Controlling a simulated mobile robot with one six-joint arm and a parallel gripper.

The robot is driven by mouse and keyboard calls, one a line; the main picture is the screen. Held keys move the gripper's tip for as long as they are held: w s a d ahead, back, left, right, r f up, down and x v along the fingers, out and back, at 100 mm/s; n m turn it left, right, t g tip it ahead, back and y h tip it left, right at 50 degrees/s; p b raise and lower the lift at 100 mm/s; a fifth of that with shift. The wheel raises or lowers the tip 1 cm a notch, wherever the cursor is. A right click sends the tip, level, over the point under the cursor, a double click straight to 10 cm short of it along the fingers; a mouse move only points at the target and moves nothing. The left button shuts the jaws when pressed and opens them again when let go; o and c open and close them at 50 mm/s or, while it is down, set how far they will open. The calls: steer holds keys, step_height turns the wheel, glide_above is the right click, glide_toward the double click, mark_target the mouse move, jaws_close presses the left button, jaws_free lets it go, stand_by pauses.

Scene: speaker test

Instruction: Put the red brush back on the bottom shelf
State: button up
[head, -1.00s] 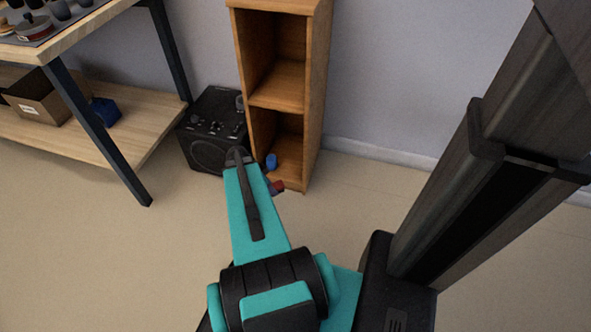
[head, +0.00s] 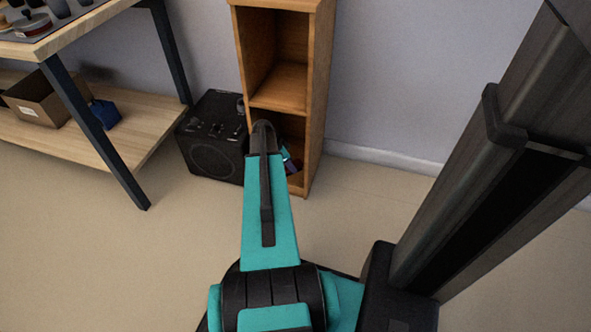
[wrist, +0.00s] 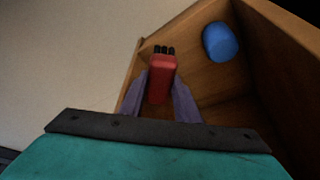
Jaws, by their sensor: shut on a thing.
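The red brush (wrist: 160,78) with dark bristles is between the two purple fingers of my gripper (wrist: 160,92) in the wrist view. The gripper is shut on it. Behind the brush is the bottom shelf (wrist: 213,82) of a narrow wooden bookcase (head: 319,95). The brush appears over the shelf near its open front; I cannot tell whether it touches the board. In the head view my gripper (head: 290,163) is at the bottom compartment, partly hidden by my arm, and the brush is hard to make out there.
A blue rounded object (wrist: 220,42) sits on the bottom shelf beyond the brush. A black speaker box (head: 211,140) stands left of the bookcase. A workbench (head: 140,140) with a cardboard box (head: 40,100) is farther left. Floor right of the bookcase is clear.

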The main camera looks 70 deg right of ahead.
steer(key=d, duration=0.1)
steer(key=d+f+b, duration=0.1)
steer(key=d, duration=0.1)
steer(key=d+f+b, duration=0.1)
steer(key=shift+s+d, duration=0.35)
steer(key=shift+f, duration=0.1)
step_height(320, 180, down, 4)
steer(key=shift+r+b, duration=0.1)
steer(key=shift+b, duration=1.1)
steer(key=shift+d+f+b, duration=0.15)
steer(key=shift+f+b, duration=0.35)
steer(key=shift+f, duration=0.05)
steer(key=o, duration=1)
steer(key=shift+f, duration=0.1)
